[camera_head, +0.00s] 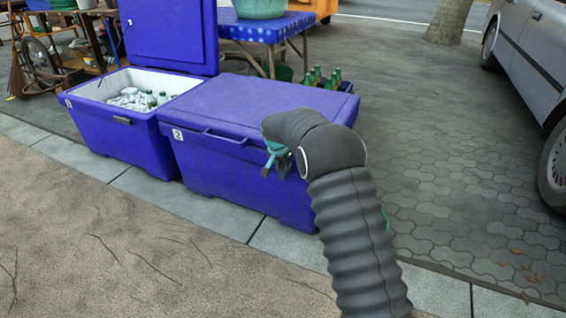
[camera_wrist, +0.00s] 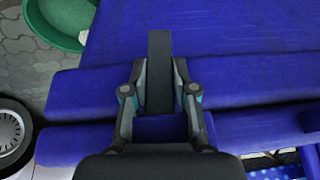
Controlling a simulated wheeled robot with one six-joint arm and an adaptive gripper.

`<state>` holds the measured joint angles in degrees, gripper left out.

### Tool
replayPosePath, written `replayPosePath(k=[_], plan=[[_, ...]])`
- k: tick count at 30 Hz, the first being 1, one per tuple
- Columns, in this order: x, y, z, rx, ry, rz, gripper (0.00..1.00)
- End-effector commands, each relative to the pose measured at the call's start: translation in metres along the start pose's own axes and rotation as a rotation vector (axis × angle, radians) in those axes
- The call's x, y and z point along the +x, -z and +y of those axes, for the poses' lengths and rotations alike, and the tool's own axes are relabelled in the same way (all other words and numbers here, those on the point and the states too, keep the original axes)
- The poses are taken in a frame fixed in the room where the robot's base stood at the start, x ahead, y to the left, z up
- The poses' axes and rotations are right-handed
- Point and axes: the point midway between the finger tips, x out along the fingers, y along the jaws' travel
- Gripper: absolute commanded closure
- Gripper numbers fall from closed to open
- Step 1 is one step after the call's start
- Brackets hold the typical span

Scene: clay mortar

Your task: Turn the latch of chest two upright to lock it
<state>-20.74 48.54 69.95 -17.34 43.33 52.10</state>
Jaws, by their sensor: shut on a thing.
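Chest two (camera_head: 215,165) is a blue cooler marked "2" with its lid (camera_head: 255,97) down. My gripper (camera_head: 278,157) is at the upper part of its front face, toward the right. In the wrist view, my gripper (camera_wrist: 160,90) is shut on the latch (camera_wrist: 158,65), a dark grey bar between the two fingers. The bar stands square to the lid's long edge, in line with upright on the chest (camera_wrist: 240,35). My gripper and arm hide most of the latch in the head view.
Chest one (camera_head: 110,130) stands open at left, holding cans and bottles. Behind are a table with a blue dotted cloth (camera_head: 262,28) and a crate of green bottles (camera_head: 345,87). A silver car (camera_head: 540,50) is at right.

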Motion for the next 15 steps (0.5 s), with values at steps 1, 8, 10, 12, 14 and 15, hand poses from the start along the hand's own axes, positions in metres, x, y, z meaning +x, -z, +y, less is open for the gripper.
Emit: replayPosePath(k=[1,8,10,12,14,15], plan=[[-0.0014,0.0003,-0.0020,-0.013,-0.024,0.001,1.00],[-0.0003,0.0002,-0.0012,-0.030,-0.073,0.002,1.00],[-0.0002,0.0002,-0.0011,-0.030,-0.073,0.003,1.00],[-0.0002,0.0002,-0.0011,-0.030,-0.072,0.003,1.00],[-0.0002,0.0002,-0.0011,-0.030,-0.072,0.003,1.00],[-0.0002,0.0002,-0.0011,-0.030,-0.072,0.003,0.71]])
